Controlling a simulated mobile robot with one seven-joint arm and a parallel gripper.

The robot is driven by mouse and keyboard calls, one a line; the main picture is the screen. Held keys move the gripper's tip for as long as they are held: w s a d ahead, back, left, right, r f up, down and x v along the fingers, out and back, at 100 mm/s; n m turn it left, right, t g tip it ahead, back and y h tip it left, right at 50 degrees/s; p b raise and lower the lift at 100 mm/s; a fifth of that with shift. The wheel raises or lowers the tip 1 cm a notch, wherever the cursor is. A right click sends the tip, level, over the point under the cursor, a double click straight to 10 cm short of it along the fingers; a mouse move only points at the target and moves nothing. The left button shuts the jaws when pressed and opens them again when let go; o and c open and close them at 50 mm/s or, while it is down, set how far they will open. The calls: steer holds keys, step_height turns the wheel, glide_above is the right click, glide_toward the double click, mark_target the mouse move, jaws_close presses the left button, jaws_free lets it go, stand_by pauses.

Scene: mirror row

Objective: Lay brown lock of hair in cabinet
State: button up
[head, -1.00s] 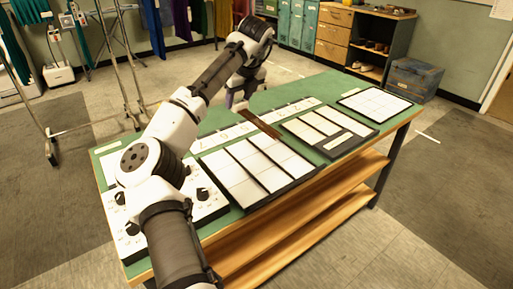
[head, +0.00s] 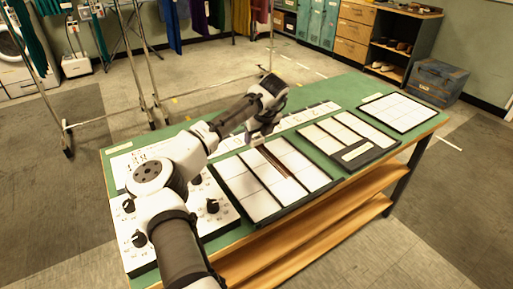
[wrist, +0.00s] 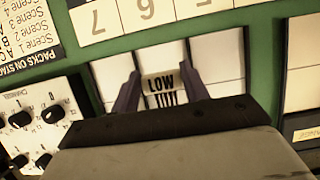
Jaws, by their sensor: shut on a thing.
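My gripper (head: 258,137) is over the far part of a white-celled, dark-framed tray on the green table. A long, thin brown piece, seemingly the brown lock of hair (head: 281,167), runs from just below it toward the front right. In the wrist view, my gripper (wrist: 168,90) has its fingers around a pale tag reading LOW (wrist: 160,86); a second line is unclear. The brown piece is hidden there behind my gripper's body. A wooden drawer cabinet (head: 356,40) with open shelves stands at the back; teal lockers (head: 316,25) adjoin it. I cannot tell which is meant.
The celled tray (head: 235,182) lies between a knob panel (head: 212,207) on the left and a smaller tray (head: 372,153) on the right. A white grid board (head: 400,112) is at the far right. A numbered strip (wrist: 150,14) runs behind. A grey bin (head: 437,82) is on the floor.

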mark_target(258, 145)
steer(key=shift+f+p, duration=0.3)
steer(key=shift+f, duration=2.65)
steer(key=o, duration=1)
steer(key=shift+f, duration=0.1)
